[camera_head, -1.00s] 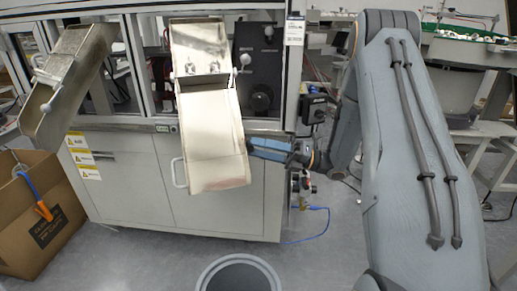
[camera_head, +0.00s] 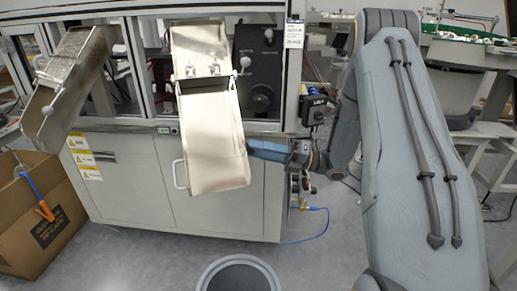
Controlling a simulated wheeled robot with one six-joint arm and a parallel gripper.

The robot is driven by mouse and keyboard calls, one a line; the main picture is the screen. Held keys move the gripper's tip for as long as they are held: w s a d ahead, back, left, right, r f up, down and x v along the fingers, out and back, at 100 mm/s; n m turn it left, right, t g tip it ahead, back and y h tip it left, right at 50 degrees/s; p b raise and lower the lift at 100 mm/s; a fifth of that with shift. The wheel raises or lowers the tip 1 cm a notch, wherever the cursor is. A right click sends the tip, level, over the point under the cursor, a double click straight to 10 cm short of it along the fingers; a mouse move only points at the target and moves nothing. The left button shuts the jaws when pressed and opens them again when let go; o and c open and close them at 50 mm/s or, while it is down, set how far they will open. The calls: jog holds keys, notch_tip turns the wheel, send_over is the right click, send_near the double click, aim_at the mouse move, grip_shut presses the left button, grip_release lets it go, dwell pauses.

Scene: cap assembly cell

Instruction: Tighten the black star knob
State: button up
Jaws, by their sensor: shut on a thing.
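My gripper (camera_head: 262,150) reaches in from the right to the lower right edge of the middle metal chute (camera_head: 212,135). Its blue-grey body shows, but its fingertips are hidden behind the chute's edge. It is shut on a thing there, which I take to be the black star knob. The knob itself is hidden by the chute and gripper. The chute slopes down out of the machine toward me and looks empty.
A second metal chute (camera_head: 62,85) juts out at the left. A cardboard box (camera_head: 35,225) stands on the floor below it. The white machine cabinet (camera_head: 125,190) is behind the chutes. A blue hose (camera_head: 318,225) hangs at its right corner.

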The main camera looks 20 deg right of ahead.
jog(key=m+g+h+p, duration=0.1)
jog(key=m+p, duration=0.3)
jog(key=m, duration=0.1)
jog(key=r+m+g+h+p, duration=0.1)
jog(key=m+g+h+p, duration=0.1)
jog(key=m+p, duration=0.3)
jog(key=m+g+h+p, duration=0.2)
jog(key=m+p, duration=0.2)
jog(key=m, duration=0.3)
jog(key=shift+w+r+p, duration=0.2)
jog(key=shift+w+p, duration=0.1)
jog(key=shift+p, duration=0.1)
jog(key=shift+m+g, duration=0.3)
dwell(0.4)
jog(key=o, duration=1.1)
jog(key=shift+c, duration=0.2)
notch_tip(320, 180, up, 10)
jog(key=shift+b, duration=0.4)
